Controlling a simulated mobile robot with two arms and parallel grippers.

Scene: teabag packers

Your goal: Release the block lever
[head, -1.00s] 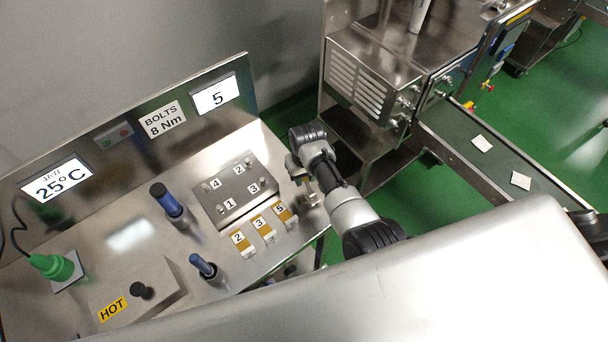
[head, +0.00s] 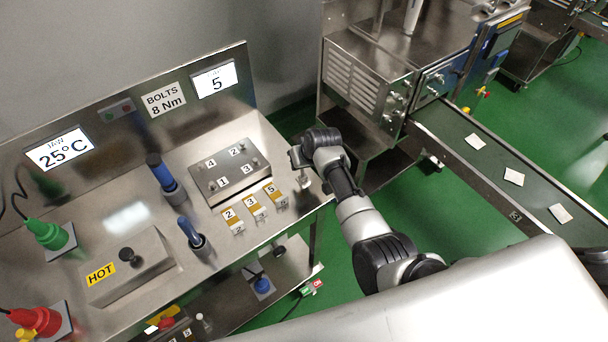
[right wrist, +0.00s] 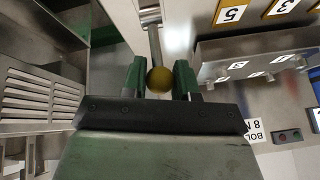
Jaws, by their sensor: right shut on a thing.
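The block lever is a metal rod (right wrist: 154,38) with a round, dull yellow knob (right wrist: 160,80). In the right wrist view the knob sits between the two green fingers of my right gripper (right wrist: 160,72), which is shut on it. In the head view the right gripper (head: 300,163) is at the right end of the bench, just beside the metal block (head: 223,189) with numbers 1 to 4. The lever's lower part (head: 305,182) shows small below the gripper; its exact tilt is hard to tell. My left gripper is not in view.
Tags 2, 3 and 5 (head: 251,204) lie in front of the block. Blue-handled tools (head: 162,172) stand left of it. A box marked HOT (head: 125,265) is at the left. A machine (head: 365,80) and conveyor (head: 480,165) stand to the right, beyond a floor gap.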

